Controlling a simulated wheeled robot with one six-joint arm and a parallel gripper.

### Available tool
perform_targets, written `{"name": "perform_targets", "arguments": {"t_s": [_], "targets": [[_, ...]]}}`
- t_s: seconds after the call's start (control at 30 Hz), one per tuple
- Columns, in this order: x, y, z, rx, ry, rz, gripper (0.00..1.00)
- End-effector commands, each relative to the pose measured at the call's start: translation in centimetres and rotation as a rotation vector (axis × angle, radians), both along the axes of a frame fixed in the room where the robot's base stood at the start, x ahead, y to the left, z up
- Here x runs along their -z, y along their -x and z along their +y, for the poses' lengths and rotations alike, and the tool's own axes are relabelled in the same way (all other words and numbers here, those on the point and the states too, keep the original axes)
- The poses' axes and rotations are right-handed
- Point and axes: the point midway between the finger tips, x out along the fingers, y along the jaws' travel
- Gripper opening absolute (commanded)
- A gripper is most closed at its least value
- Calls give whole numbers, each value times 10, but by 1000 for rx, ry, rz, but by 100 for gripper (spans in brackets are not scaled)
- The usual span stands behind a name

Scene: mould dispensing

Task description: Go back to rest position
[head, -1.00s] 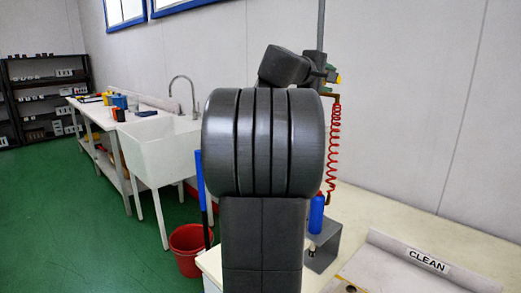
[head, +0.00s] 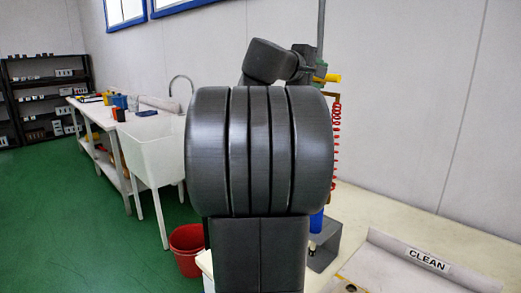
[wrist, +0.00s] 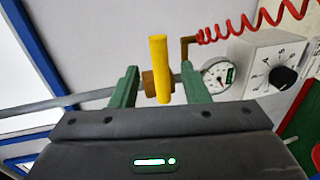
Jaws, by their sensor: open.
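My gripper (wrist: 160,85) is open in the wrist view, with one green finger on each side of a yellow lever (wrist: 160,68). There is a gap between the lever and each finger, and nothing is gripped. The lever sits on a brass fitting on a grey pipe. In the head view the yellow lever (head: 331,77) shows just right of my raised arm, against the back wall. My arm's large grey joint fills the middle of that view and hides most of the gripper.
A red coiled hose (wrist: 255,22), a gauge (wrist: 217,75) and a dial box (wrist: 275,65) are close to the gripper. In the head view a white sink (head: 153,140) and a red bucket (head: 188,250) are at left. A tray marked CLEAN (head: 450,270) is at right.

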Motion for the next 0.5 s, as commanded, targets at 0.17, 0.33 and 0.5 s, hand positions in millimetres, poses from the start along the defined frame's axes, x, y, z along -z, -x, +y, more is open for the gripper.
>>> {"name": "perform_targets", "arguments": {"t_s": [0.17, 0.33, 0.5], "targets": [[8, -26, -27, 3, 0, 3, 41], [14, -50, -51, 3, 0, 2, 41], [3, -49, -49, 0, 60, 60, 41]]}}
